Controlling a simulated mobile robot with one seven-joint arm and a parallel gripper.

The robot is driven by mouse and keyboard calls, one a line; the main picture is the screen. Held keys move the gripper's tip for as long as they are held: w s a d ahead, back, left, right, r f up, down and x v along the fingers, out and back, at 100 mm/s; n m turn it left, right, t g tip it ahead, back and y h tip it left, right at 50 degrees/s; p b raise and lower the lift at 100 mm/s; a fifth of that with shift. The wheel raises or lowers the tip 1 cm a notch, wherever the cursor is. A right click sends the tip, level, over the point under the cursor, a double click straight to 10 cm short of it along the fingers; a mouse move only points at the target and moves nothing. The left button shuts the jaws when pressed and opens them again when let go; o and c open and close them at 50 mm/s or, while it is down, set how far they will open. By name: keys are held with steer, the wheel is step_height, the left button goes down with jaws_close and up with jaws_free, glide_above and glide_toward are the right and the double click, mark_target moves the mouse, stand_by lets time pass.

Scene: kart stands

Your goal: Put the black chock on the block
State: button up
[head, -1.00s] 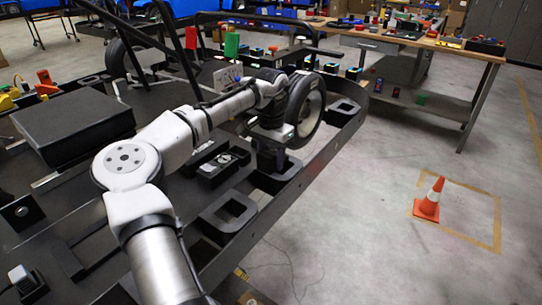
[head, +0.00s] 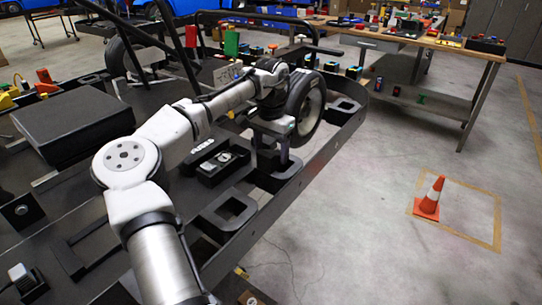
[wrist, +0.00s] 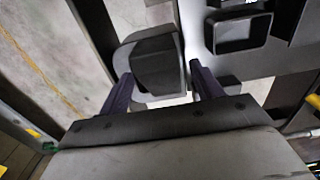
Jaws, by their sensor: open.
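My gripper (head: 284,150) is over the right edge rail of the kart stand, pointing down, with its fingers apart. In the wrist view, my two fingers (wrist: 162,88) are spread, and a dark wedge-shaped piece, which looks like the black chock (wrist: 157,66), lies below and between them. It rests on or against a grey rounded block (wrist: 125,55); the exact contact cannot be told. In the head view, the dark chock (head: 267,160) is partly hidden by my gripper, above a dark grey block-like pad (head: 285,172) on the rail.
A wheel (head: 306,106) stands close behind my gripper. A square pad with an opening (head: 228,212) and a black tray (head: 218,166) lie nearby. A flat black box (head: 72,126) is at the left. The floor at the right is free around an orange cone (head: 429,200).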

mark_target(271, 152)
step_height(271, 152, up, 10)
stand_by(0.3)
